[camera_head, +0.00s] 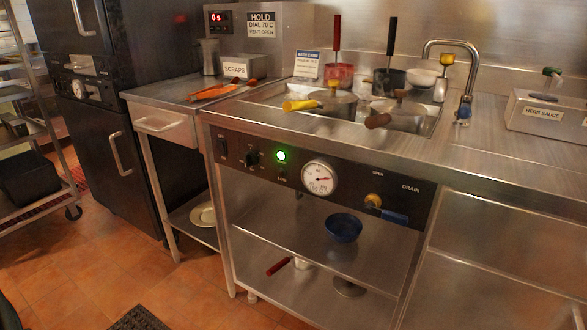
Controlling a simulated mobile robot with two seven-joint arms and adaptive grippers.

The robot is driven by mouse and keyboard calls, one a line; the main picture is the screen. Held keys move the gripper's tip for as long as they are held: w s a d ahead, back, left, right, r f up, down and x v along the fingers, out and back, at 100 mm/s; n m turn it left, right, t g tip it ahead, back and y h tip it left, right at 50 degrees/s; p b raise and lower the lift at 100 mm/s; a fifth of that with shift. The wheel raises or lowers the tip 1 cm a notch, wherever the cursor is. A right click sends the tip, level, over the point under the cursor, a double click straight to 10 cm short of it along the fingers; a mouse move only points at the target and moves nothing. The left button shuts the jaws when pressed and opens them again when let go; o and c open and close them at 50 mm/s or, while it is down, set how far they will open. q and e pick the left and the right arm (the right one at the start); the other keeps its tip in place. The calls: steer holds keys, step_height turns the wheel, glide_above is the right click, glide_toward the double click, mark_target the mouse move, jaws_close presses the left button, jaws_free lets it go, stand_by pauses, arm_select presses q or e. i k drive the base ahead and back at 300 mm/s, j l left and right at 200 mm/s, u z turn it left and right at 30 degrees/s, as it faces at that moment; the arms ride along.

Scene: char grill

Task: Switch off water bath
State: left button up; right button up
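The water bath (230,125) is a steel counter unit with a sunken basin in the middle of the view. Its black front panel (345,172) carries a dark switch (222,148) at the left end and a black knob (252,158) beside it. A green lamp (281,155) is lit. A round white gauge (319,179) with a red needle sits to its right. A drain valve with a yellow hub and blue lever (393,216) is at the right, by the word DRAIN. The switch's exact position is too small to read. Neither gripper is in view.
A tap (466,85) stands behind. A HERB SAUCE box (548,115) is at right. A blue bowl (343,228) is on the shelf below.

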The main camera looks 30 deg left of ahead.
mark_target(220, 144)
steer(key=u, duration=1.4)
